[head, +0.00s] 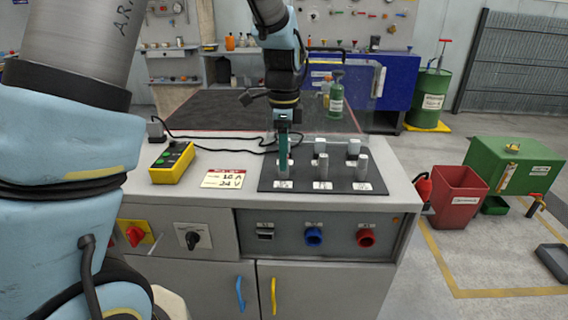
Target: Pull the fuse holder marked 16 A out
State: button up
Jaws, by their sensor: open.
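A dark panel (303,183) on the grey bench carries several upright grey fuse holders with small white labels, too small to read here. In the front row are a left holder (286,172), a middle holder (323,168) and a right holder (361,166). Behind them are two paler holders (320,147) and (353,147). My gripper (283,160) points down over the left front holder, its teal fingers open. The fingers overlap that holder, so I cannot tell whether they touch it. They may hide another holder behind.
A card (223,178) appears to read 16 A and 24 V. A yellow pendant box (172,163) with a black cable lies at the left. The bench front has a red knob (135,235), a black rotary switch (192,239) and blue and red sockets. A red bin (457,197) stands right.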

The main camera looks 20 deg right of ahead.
jog(key=shift+c, duration=0.2)
dwell(0.3)
grip_shut()
jog(key=shift+r, duration=0.1)
dwell(1.2)
jog(key=shift+r+p, duration=2.55)
jog(key=shift+r, duration=0.35)
